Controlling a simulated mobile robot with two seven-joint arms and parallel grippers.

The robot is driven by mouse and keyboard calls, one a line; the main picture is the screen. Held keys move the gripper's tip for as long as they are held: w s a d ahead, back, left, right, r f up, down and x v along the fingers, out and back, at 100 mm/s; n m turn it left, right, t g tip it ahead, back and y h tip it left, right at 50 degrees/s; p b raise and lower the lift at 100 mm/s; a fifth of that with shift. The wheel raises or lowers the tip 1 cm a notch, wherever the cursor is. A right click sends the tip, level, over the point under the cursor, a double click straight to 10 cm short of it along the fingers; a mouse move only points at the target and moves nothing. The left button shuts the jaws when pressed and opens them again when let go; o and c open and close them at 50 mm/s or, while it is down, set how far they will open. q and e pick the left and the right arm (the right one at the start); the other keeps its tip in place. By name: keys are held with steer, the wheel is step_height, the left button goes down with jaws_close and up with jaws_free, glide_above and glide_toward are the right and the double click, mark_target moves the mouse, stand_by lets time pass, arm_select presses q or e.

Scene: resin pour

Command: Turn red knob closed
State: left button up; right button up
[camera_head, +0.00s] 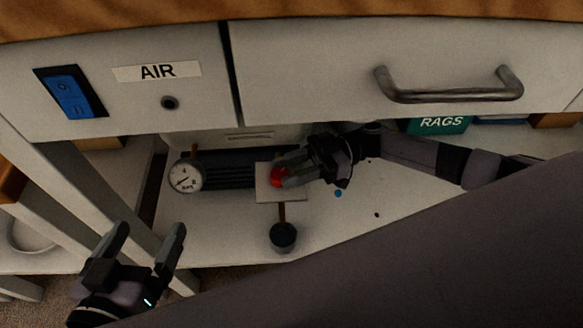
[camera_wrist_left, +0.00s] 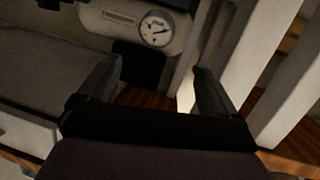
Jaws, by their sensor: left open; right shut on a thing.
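The red knob (camera_head: 277,176) sits on a small pale plate (camera_head: 265,193) on the shelf under the bench. My right gripper (camera_head: 286,178) reaches in from the right and is shut on the knob. Its fingers cover part of the knob, so how far it is turned cannot be seen. My left gripper (camera_head: 149,238) is open and empty at the lower left, apart from the knob. In the left wrist view its fingers (camera_wrist_left: 155,88) are spread with nothing between them.
A pressure gauge (camera_head: 187,176) stands left of the knob; it also shows in the left wrist view (camera_wrist_left: 156,29). A black round fitting (camera_head: 283,236) is in front. A blue switch (camera_head: 70,92) and a drawer handle (camera_head: 448,92) are above. A bench leg (camera_head: 95,205) stands near my left gripper.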

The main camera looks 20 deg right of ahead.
steer(key=o, duration=0.8)
steer(key=shift+w+d+p, duration=0.15)
steer(key=shift+d+p, duration=0.2)
steer(key=shift+d, duration=3.15)
